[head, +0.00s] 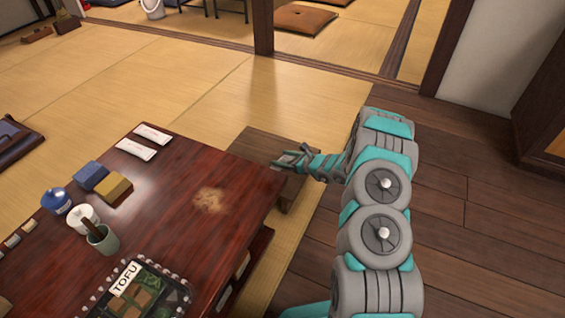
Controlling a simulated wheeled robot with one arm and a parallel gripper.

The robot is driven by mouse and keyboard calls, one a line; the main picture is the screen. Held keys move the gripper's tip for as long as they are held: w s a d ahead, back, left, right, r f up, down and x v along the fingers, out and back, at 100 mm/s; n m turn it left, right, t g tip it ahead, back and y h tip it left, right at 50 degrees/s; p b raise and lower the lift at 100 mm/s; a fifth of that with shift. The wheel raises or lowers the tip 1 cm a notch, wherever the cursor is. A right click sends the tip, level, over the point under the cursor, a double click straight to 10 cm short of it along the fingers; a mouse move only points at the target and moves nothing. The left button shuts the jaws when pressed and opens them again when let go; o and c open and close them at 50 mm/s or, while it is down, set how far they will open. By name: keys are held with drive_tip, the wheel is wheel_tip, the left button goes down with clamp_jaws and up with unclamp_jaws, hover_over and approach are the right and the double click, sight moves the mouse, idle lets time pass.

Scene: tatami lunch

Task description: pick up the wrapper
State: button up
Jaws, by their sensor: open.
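Two slim white packets with small print, which look like wrappers, lie side by side at the table's far left edge: one farther back (153,133) and one nearer (136,149). I cannot tell which one the task means. My gripper (279,163) is open and points left, near the table's far right corner. It is well to the right of both packets, with bare tabletop between. Nothing shows between its fingers.
The dark wooden table (235,185) has a pale worn patch. It bears blue and tan boxes (113,188), a blue-lidded pot (56,201), a white pot (82,218), a green cup (102,239) and a tray labelled TOFU (172,287). A low wooden piece (262,145) stands behind the corner.

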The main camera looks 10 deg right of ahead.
drive_tip(key=shift+w+a+f, duration=0.1)
drive_tip(key=shift+w+a, duration=0.05)
drive_tip(key=shift+a, duration=0.05)
drive_tip(key=shift+c, duration=0.3)
clamp_jaws()
